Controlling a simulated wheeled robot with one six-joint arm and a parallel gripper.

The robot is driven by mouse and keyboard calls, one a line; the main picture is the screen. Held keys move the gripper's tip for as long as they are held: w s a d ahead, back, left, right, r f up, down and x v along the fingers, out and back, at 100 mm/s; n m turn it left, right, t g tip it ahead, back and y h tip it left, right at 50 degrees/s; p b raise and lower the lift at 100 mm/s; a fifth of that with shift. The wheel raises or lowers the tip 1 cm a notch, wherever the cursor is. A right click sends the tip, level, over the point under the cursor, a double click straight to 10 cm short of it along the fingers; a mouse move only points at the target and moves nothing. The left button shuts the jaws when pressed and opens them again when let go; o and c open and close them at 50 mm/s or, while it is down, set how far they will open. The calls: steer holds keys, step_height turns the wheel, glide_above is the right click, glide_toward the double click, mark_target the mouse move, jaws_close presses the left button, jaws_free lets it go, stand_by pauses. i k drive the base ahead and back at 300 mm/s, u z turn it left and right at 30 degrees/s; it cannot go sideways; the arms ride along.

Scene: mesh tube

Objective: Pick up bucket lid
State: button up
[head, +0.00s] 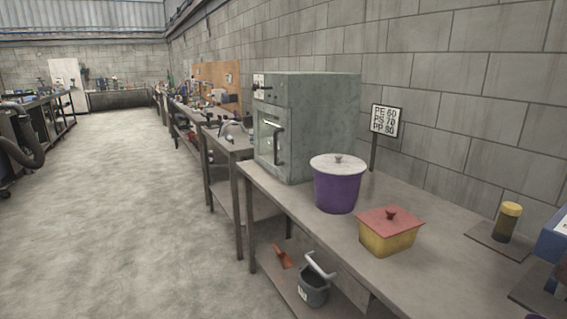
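A purple bucket (337,192) stands upright on the workbench. A round whitish lid (325,164) with a small grey knob (338,158) on top sits on its rim and covers the opening. My gripper is not in view, so its place relative to the lid and its state do not show.
A yellow box (388,240) with a red knobbed lid (390,219) stands right of the bucket. A grey-green oven (310,125) stands behind left. A sign (385,120) and a yellow-topped cylinder (508,217) stand near the wall. A dark pail (313,290) is on the lower shelf. Open floor (150,220) lies left.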

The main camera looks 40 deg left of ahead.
mark_target(335, 164)
steer(key=u, duration=1.9)
steer(key=i, duration=1)
steer(key=u, duration=0.8)
steer(key=i, duration=1)
steer(key=z, duration=0.65)
steer(key=i, duration=0.8)
steer(key=z, duration=0.7)
